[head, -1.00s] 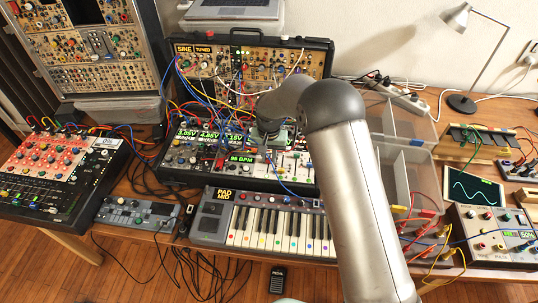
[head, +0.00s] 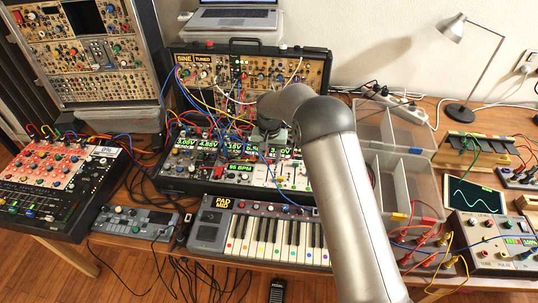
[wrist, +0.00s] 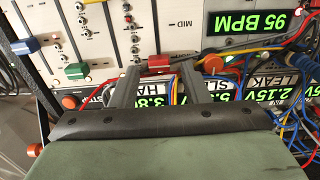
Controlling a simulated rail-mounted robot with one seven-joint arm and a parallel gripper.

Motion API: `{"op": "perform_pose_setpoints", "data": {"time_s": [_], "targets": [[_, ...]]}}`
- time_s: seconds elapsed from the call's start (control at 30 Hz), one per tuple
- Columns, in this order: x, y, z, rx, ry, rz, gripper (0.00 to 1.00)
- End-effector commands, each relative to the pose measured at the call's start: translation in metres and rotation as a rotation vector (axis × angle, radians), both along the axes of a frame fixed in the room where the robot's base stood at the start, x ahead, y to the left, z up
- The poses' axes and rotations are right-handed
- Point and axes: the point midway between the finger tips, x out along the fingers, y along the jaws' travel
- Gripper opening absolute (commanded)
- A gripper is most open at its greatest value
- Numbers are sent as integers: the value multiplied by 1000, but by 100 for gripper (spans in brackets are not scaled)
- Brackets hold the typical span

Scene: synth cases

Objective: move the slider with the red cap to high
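The red slider cap (wrist: 158,62) shows in the wrist view on a pale panel, below the upside-down "MID" print. My gripper (wrist: 160,68) has its two grey fingers apart, one on each side of the red cap, with a gap showing on both sides. Whether the fingertips reach down to the cap's depth I cannot tell. A green cap (wrist: 76,71) and a blue cap (wrist: 22,46) sit on slider tracks to the left. In the head view my gripper (head: 270,132) hangs over the synth case (head: 170,180), and my arm hides the red cap.
Patch cables (wrist: 285,95) run close to the right finger in the wrist view. An orange knob (wrist: 71,101) lies left of the fingers. In the head view, a keyboard (head: 270,240) stands in front of the case and clear bins (head: 400,175) stand to its right.

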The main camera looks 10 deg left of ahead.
Motion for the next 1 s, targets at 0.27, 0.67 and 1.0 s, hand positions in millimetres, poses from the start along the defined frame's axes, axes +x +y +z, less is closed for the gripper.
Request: {"op": "perform_pose_setpoints", "data": {"time_s": [0.27, 0.67, 1.0], "targets": [[0, 0, 21, 1, -2, 0, 42], [0, 0, 117, 2, -4, 0, 42], [0, 0, 169, 1, -2, 0, 42]]}}
